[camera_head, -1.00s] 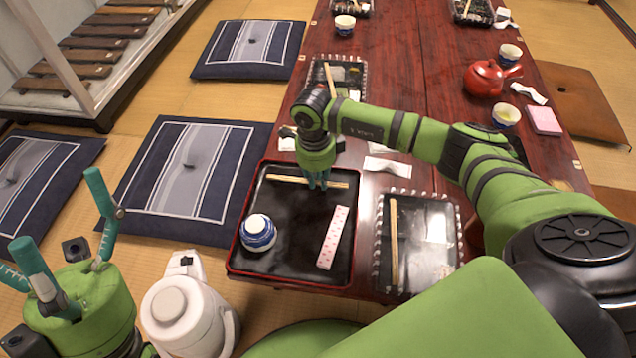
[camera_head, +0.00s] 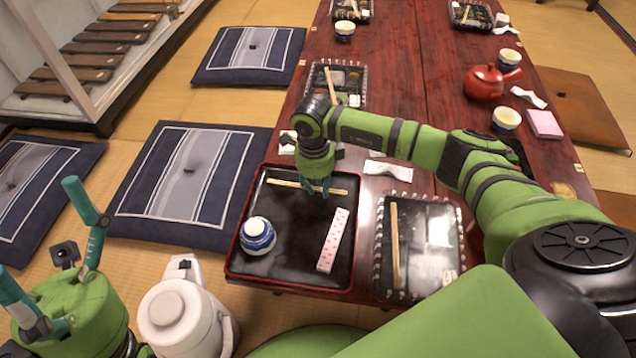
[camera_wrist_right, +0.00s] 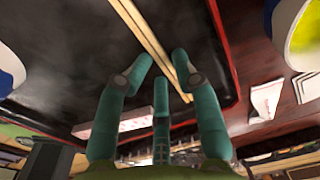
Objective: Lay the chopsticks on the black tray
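The chopsticks (camera_head: 285,183), a pale wooden pair, lie crosswise near the far edge of the black tray (camera_head: 290,275), which has a red rim. They also show in the right wrist view (camera_wrist_right: 137,22), running down between my fingers. My right gripper (camera_head: 319,193) is low over the tray at the chopsticks, its fingertips spread apart. One finger overlaps the chopsticks in the wrist view; I cannot tell if it touches. My left gripper (camera_head: 38,230) is open and empty at the far left, away from the table.
On the tray are a blue-and-white cup (camera_head: 257,236) and a pink-dotted white strip (camera_head: 333,240). A dark place setting (camera_head: 425,250) with other chopsticks (camera_head: 395,245) lies to the right. A white pot (camera_head: 180,318) stands left of the table. A red teapot (camera_head: 485,83) is farther back.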

